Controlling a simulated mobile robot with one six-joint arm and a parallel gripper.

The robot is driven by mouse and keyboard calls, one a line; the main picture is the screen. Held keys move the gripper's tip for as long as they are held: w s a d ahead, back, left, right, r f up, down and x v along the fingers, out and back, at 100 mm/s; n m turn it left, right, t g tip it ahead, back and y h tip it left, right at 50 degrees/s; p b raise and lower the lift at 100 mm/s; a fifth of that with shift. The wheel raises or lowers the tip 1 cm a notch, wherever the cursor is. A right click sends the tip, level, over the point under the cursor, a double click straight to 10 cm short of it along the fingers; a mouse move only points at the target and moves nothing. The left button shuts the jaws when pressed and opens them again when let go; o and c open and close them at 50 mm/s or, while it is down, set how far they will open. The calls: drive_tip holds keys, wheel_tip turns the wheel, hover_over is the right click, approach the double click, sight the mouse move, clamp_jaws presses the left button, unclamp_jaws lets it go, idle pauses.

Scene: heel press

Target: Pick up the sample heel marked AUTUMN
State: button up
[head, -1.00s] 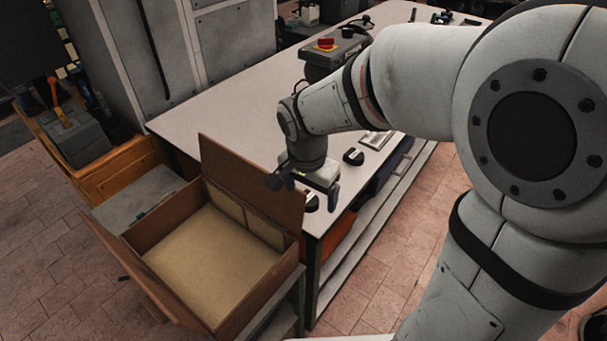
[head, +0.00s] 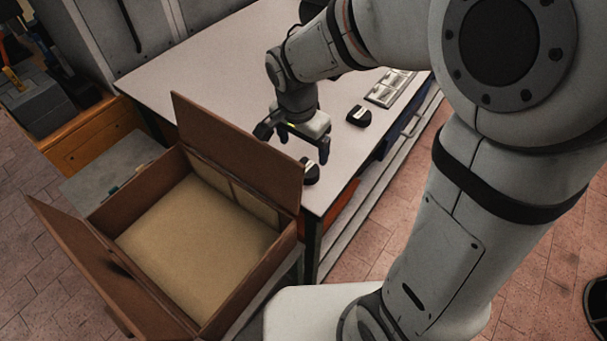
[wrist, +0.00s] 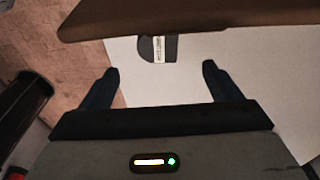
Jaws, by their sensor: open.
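A small black heel with a pale label (head: 310,172) stands near the front corner of the table, beside the box. It also shows in the wrist view (wrist: 172,49), beyond my fingertips and between their lines. Its label is too small to read. A second black heel with a pale top (head: 358,116) stands farther along the table; I cannot tell which heel is marked AUTUMN. My gripper (head: 304,146) is open and empty, above and slightly behind the nearer heel. In the wrist view my two fingers (wrist: 160,72) are apart, with nothing between them.
An open cardboard box (head: 112,190) stands beside the table. Its raised flap (head: 240,150) is close to my gripper and crosses the top of the wrist view (wrist: 170,18). A grey tray or frame (head: 390,88) lies farther along the white table (head: 220,75).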

drive_tip(key=f, duration=0.2)
drive_tip(key=f+p, duration=0.1)
drive_tip(key=f, duration=0.2)
drive_tip(key=d+f, duration=0.1)
drive_tip(key=f, duration=0.2)
drive_tip(key=shift+w+p, duration=0.2)
drive_tip(key=shift+p, duration=0.1)
drive_tip(key=shift+c, duration=0.3)
drive_tip(key=shift+a, duration=0.1)
drive_tip(key=c, duration=1)
drive_tip(key=shift+c, duration=0.2)
drive_tip(key=shift+r, duration=0.1)
